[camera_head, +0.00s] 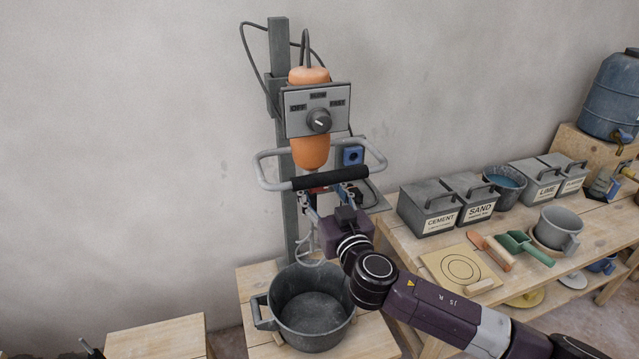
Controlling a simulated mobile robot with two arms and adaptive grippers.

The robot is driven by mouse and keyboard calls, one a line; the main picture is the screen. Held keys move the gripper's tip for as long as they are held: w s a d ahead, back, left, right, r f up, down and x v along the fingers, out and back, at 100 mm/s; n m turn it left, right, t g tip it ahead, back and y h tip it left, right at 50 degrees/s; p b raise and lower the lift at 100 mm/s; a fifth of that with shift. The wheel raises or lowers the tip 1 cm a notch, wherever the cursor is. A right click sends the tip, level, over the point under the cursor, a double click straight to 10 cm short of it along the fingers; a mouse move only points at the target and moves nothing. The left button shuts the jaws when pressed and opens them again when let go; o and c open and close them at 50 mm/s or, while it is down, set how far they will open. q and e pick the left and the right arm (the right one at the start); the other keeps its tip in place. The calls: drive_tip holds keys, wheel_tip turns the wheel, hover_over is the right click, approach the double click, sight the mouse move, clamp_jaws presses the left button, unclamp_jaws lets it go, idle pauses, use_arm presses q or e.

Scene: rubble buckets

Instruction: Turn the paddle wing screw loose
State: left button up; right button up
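The mixer has an orange motor body (310,153) and hangs on a grey upright post (279,70). Its grey control box (318,110) carries a dial (319,121) with OFF, SLOW and FAST marks. A pale wire paddle (308,250) hangs below, partly behind my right gripper. My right gripper (308,203) is at the paddle's upper shaft, just under the black handle grip (330,177). The wing screw cannot be made out; the gripper and handle cover that area. Whether the fingers are closed on it cannot be told.
A dark mixing bucket (312,308) stands below the paddle on a wooden stand (262,279). The bench (400,247) at right holds a CEMENT box (429,208), a SAND box (470,198), a green scoop (525,246) and a grey pot (558,229). My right arm passes in front of this bench.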

use_arm(q)
drive_tip(key=shift+a+r, duration=0.2)
drive_tip(key=shift+a, duration=0.2)
use_arm(e)
drive_tip(key=shift+w+a, duration=0.1)
drive_tip(key=shift+w, duration=0.45)
drive_tip(key=shift+c, duration=0.7)
drive_tip(key=c, duration=1)
use_arm(q)
drive_tip(key=shift+w+d, duration=0.1)
drive_tip(key=shift+d, duration=0.1)
use_arm(e)
drive_tip(key=shift+f, duration=0.1)
drive_tip(key=shift+c, duration=0.2)
